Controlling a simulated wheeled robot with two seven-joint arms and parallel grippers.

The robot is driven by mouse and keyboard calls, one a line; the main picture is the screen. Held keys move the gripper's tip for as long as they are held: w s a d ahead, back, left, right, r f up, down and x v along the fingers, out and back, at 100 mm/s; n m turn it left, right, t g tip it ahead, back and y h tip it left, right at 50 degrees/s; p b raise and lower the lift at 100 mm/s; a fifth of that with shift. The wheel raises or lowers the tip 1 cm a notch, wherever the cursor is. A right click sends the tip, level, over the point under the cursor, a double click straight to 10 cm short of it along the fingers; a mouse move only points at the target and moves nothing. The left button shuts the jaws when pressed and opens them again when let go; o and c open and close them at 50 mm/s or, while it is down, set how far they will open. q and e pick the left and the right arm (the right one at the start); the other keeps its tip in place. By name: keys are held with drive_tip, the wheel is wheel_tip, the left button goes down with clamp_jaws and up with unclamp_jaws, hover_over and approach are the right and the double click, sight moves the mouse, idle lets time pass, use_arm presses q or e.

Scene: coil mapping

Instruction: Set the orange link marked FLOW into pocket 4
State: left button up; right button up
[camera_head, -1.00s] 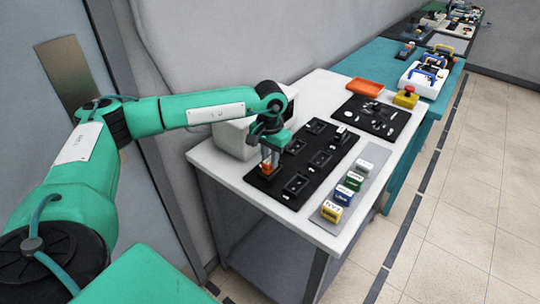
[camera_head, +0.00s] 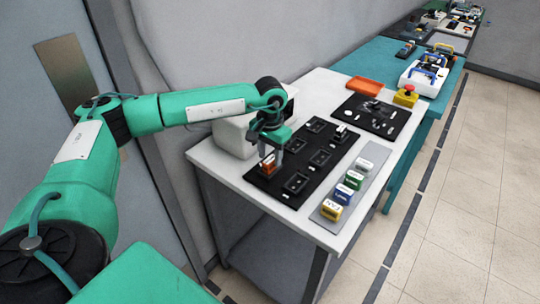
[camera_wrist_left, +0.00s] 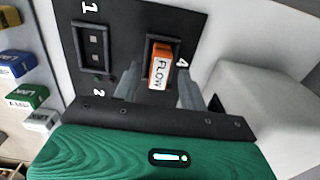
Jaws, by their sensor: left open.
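The orange link marked FLOW (camera_wrist_left: 160,66) stands in pocket 4 (camera_wrist_left: 149,46) of the black board, next to the printed 4; I cannot tell whether it is fully down. In the head view the link (camera_head: 268,164) shows at the board's near left corner, below my left gripper (camera_head: 271,158). In the left wrist view my left gripper (camera_wrist_left: 159,88) is open, with one finger on each side of the link and gaps between. My right gripper is not in view.
The board (camera_head: 262,178) has several other pockets, such as pocket 1 (camera_wrist_left: 93,48). Several coloured links stand on a grey strip (camera_head: 325,218) to its right. Behind are a dark tray (camera_head: 350,117), an orange tray (camera_head: 364,85) and a yellow-and-red button (camera_head: 405,95). A pale box (camera_head: 238,135) stands close left.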

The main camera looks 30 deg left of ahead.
sight(271, 159)
use_arm(q)
wheel_tip(271, 159, up, 4)
drive_tip(key=shift+f+b, duration=0.1)
drive_tip(key=shift+b, duration=0.25)
wheel_tip(271, 159, up, 8)
drive_tip(key=shift+f+b, duration=0.15)
drive_tip(key=shift+b, duration=0.3)
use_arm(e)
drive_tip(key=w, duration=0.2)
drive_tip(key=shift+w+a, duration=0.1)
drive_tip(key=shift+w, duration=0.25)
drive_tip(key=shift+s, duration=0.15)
use_arm(q)
drive_tip(key=shift+s+f, duration=0.1)
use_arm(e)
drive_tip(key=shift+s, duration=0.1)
